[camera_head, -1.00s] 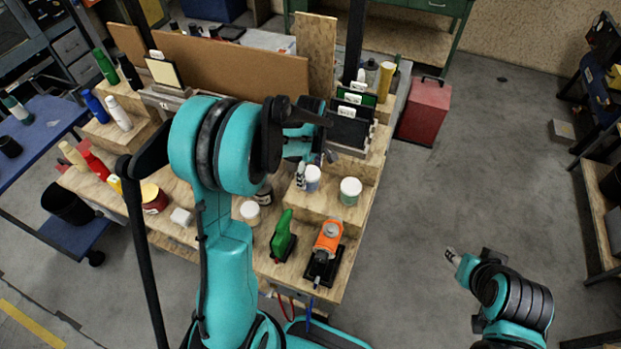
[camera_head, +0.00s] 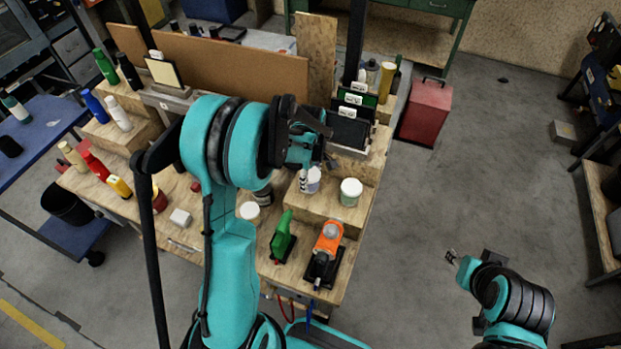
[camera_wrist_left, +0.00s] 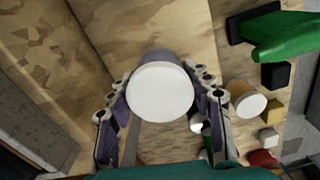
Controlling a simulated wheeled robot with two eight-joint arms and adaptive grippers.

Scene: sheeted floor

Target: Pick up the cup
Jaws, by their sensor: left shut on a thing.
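A cup with a white round top (camera_head: 312,180) is at the raised wooden step of the workbench, beside my left gripper (camera_head: 303,181). In the left wrist view the cup (camera_wrist_left: 161,92) sits between the two fingers of my left gripper (camera_wrist_left: 162,112), which are shut on its sides. Its white top faces the camera and hides most of its body. I cannot tell whether its base touches the wood. My right gripper (camera_head: 452,257) is over the floor at the right, away from the bench; its fingers are too small to read.
A similar white-topped jar (camera_head: 350,192) stands to the right on the step. Another white-topped jar (camera_head: 249,211), a green tool (camera_head: 284,240) and an orange tool (camera_head: 328,245) are nearer on the bench. Upright dark panels (camera_head: 350,130) stand behind. The floor at right has free room.

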